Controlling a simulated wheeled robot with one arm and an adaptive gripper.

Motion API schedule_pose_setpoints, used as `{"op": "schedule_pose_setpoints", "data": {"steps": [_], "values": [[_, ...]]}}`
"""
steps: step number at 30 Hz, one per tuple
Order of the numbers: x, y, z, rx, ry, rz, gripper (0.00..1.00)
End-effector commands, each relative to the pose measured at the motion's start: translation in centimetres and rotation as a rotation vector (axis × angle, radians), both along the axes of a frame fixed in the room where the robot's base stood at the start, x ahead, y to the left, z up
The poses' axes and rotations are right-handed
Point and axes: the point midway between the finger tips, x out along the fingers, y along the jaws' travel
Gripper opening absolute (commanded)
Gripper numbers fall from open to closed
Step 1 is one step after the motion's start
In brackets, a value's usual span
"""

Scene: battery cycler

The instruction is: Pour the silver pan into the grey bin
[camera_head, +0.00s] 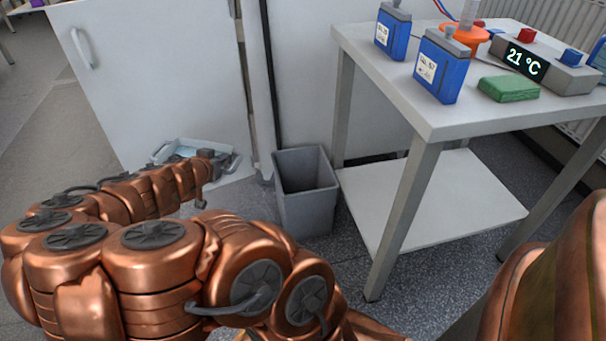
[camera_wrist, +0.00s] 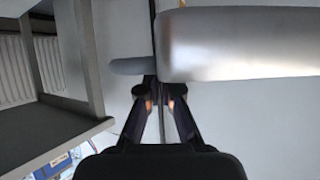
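The silver pan (camera_head: 170,150) shows in the head view beyond the end of my arm, left of the grey bin and in front of the white cabinet. It is partly hidden by my gripper (camera_head: 208,157). In the wrist view the pan (camera_wrist: 240,45) fills the upper right, with a grey handle-like part (camera_wrist: 130,66) on its left. My gripper's fingers (camera_wrist: 158,88) close in at the pan's near edge and appear to grip it. What the pan contains cannot be made out. The grey bin (camera_head: 307,207) stands upright on the floor, open at the top, apart from the pan.
A grey table (camera_head: 440,122) with a low shelf (camera_head: 455,200) stands right of the bin. It bears blue boxes (camera_head: 442,66), a green block (camera_head: 508,89) and a 21 °C display unit (camera_head: 560,72). The white cabinet (camera_head: 150,75) stands behind the pan.

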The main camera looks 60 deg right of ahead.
Motion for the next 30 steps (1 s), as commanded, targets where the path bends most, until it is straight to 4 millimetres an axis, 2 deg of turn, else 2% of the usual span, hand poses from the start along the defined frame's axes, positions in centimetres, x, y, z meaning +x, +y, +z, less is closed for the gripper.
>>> {"op": "schedule_pose_setpoints", "data": {"steps": [1,15,21,30], "values": [[-1.1,-1.0,-1.3,-0.001,0.000,-0.041,0.00],[-11.8,-8.2,-8.8,0.001,-0.004,-0.421,0.00],[-17.0,-10.4,-11.6,0.000,-0.006,-0.590,0.00],[-25.3,-12.7,-15.6,-0.001,-0.008,-0.841,0.00]]}}
